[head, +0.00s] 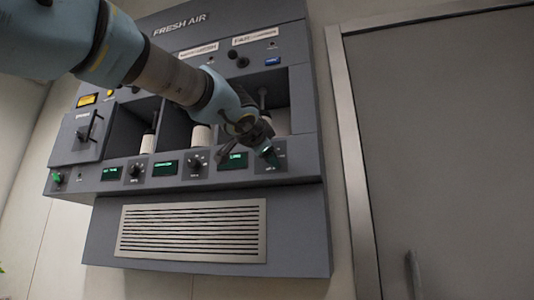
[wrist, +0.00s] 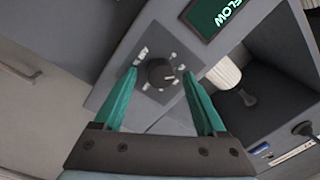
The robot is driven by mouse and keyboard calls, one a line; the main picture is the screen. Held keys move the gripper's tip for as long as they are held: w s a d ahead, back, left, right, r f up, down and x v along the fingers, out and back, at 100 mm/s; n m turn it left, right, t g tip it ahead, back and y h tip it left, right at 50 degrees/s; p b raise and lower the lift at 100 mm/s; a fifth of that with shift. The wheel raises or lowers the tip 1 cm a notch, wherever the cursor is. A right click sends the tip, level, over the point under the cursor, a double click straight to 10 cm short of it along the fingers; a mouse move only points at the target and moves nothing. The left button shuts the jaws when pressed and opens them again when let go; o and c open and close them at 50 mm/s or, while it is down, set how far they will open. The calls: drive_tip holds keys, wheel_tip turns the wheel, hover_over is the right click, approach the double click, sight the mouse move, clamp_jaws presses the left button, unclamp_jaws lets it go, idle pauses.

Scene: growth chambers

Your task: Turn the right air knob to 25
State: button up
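The right air knob (wrist: 160,73) is a round dark dial on the grey panel, with a pale pointer mark on its right side in the wrist view. Small pale labels surround it; I cannot read their numbers. My gripper (wrist: 159,71) is open, with one teal finger on each side of the knob. Gaps show between fingers and knob in the picture; depth is unclear. In the head view my gripper (head: 266,150) is at the panel's lower right, largely covering the knob there. A green-lit display (head: 232,160) sits left of it; it also shows in the wrist view (wrist: 214,14).
Two other knobs, the middle one (head: 196,163) and the left one (head: 137,170), share the panel row. Above are recessed bays with white cylinders (head: 201,135). A slatted vent (head: 192,232) is below. A grey door (head: 440,150) stands at right.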

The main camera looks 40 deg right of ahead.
drive_tip(key=b+v, duration=0.1)
drive_tip(key=v, duration=0.9)
drive_tip(key=shift+s+a, duration=0.2)
drive_tip(key=shift+a, duration=0.1)
drive_tip(key=shift+f, duration=0.1)
